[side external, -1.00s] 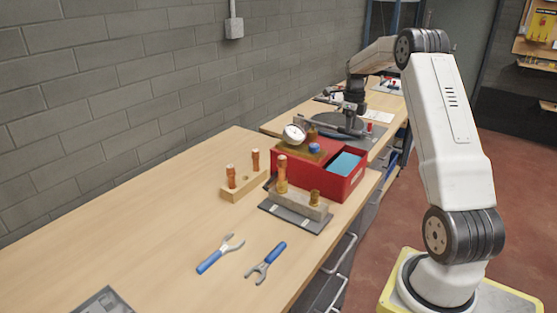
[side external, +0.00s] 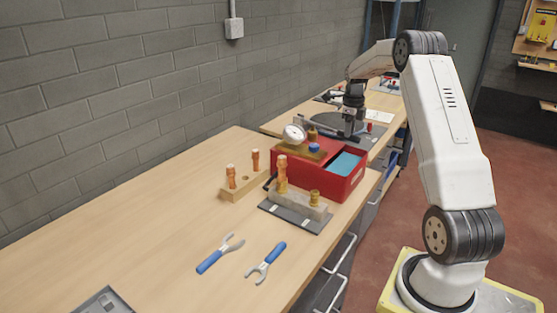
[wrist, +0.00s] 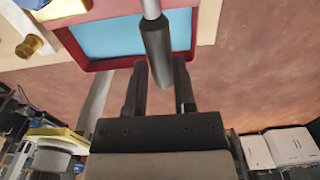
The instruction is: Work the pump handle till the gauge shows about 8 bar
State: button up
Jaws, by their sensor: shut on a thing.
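The test pump is a red box (side external: 318,181) with blue water (side external: 344,163) in its open tank, standing on the bench. Its round white gauge (side external: 293,133) is at the back left; the reading is too small to make out. In the wrist view, the pump handle's dark grip (wrist: 157,52) on a pale rod passes between the two fingers of my gripper (wrist: 160,78). My gripper is shut on this grip. In the side view, my gripper (side external: 349,124) is behind the pump box, and its fingertips are hard to make out. The tank's water also shows in the wrist view (wrist: 118,34).
In front of the pump is a grey block with brass fittings (side external: 314,197) on a dark plate. To its left is a wooden holder (side external: 243,187) with orange-handled pieces. Two blue-handled tools (side external: 212,260) (side external: 270,257) lie nearer.

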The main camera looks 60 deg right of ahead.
jog(key=shift+f, duration=1.05)
dwell(1.2)
notch_tip(320, 180, up, 14)
jog(key=shift+f, duration=0.25)
dwell(1.1)
jog(key=shift+f, duration=0.15)
dwell(0.9)
